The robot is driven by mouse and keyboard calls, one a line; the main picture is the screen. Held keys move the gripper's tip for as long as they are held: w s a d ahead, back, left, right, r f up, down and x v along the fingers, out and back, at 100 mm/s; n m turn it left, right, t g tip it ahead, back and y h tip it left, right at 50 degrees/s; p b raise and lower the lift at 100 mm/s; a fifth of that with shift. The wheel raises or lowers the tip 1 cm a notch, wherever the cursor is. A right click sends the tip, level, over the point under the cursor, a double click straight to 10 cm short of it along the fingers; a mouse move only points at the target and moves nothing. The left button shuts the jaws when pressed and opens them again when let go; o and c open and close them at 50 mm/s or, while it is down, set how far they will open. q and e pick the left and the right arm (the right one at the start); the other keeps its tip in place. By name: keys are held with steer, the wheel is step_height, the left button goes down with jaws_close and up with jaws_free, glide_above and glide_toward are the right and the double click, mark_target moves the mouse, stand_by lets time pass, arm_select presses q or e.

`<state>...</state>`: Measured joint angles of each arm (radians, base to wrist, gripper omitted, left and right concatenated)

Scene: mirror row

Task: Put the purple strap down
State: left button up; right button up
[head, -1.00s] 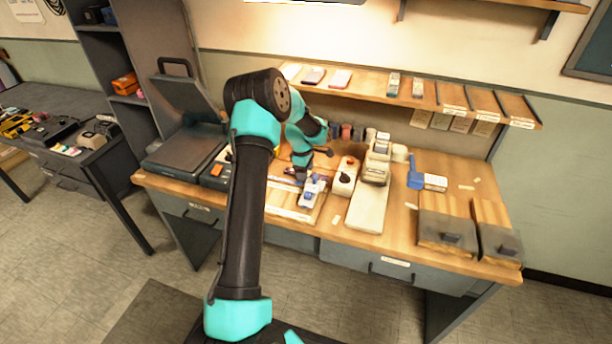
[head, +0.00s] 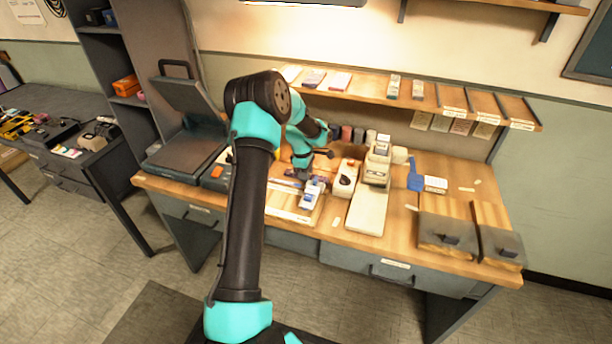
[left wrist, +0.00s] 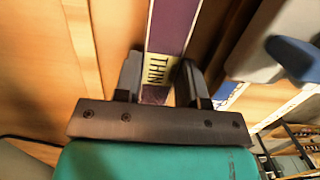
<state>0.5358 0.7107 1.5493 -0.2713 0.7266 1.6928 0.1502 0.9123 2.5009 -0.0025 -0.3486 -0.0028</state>
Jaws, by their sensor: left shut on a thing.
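The purple strap (left wrist: 170,25) has a pale edge and a yellow label reading "THIN". It runs away from my left gripper (left wrist: 160,75) in the left wrist view, over a wooden surface. The gripper is shut on the strap near its labelled end, with one dark finger on each side. In the head view my left gripper (head: 303,173) is low over the workbench, left of a white bottle-like thing; the strap there is too small and covered to make out clearly. My right gripper is not in view.
A blue-and-white device (head: 311,193) stands close in front of the gripper. A white-and-beige machine (head: 367,211) stands to the right. A dark lidded case (head: 186,150) is at the left end. A shelf (head: 435,100) runs above the bench's back.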

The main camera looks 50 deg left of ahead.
arm_select(q)
step_height(320, 180, up, 10)
stand_by(0.5)
stand_by(0.4)
